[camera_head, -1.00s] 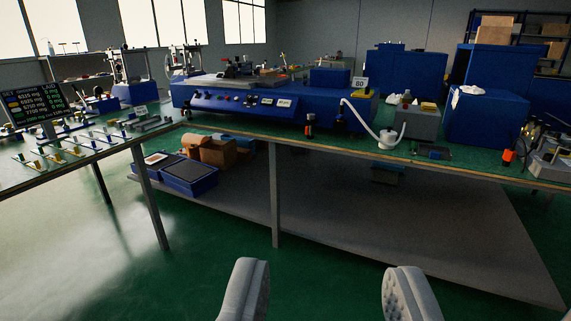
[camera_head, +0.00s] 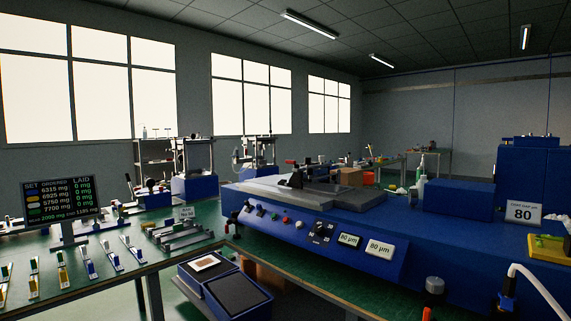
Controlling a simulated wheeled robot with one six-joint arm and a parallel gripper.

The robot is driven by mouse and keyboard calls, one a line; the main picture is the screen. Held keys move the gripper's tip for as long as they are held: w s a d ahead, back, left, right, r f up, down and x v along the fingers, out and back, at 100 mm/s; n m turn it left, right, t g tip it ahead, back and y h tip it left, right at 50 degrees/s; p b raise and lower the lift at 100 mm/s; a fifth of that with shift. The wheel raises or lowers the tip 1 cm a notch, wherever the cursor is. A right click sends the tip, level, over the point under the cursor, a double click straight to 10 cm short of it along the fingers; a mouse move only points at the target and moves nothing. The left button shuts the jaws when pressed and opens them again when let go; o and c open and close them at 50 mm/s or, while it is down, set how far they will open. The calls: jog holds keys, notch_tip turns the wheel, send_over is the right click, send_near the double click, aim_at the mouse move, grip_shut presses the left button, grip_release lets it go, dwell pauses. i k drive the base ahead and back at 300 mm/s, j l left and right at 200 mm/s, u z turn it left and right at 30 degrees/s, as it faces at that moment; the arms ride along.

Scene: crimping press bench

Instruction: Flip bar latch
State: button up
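A long blue bench machine (camera_head: 300,232) stands on the green-topped bench, with knobs, buttons and display panels on its sloped front. On its top lies a grey flat bed (camera_head: 262,193) with a dark bar-like fitting (camera_head: 297,181) across it. A small red-tipped part (camera_head: 290,161) shows just behind that fitting. I cannot tell at this size which part is the bar latch or how it is set. My gripper is out of the frame, so its fingers and their distance from the machine do not show.
A display screen (camera_head: 59,199) and several coloured-handled pieces stand on the left bench. Blue trays (camera_head: 239,296) sit low in front. At right are a blue box (camera_head: 465,197), a sign reading 80 (camera_head: 522,213) and a curved white hose (camera_head: 535,281). Another bench press (camera_head: 194,170) stands behind.

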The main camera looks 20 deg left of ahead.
aim_at(289, 162)
jog(key=i+l+u, duration=0.25)
jog(key=i, duration=0.25)
jog(key=i+l+u, duration=0.15)
jog(key=i+u, duration=0.15)
jog(key=i, duration=0.2)
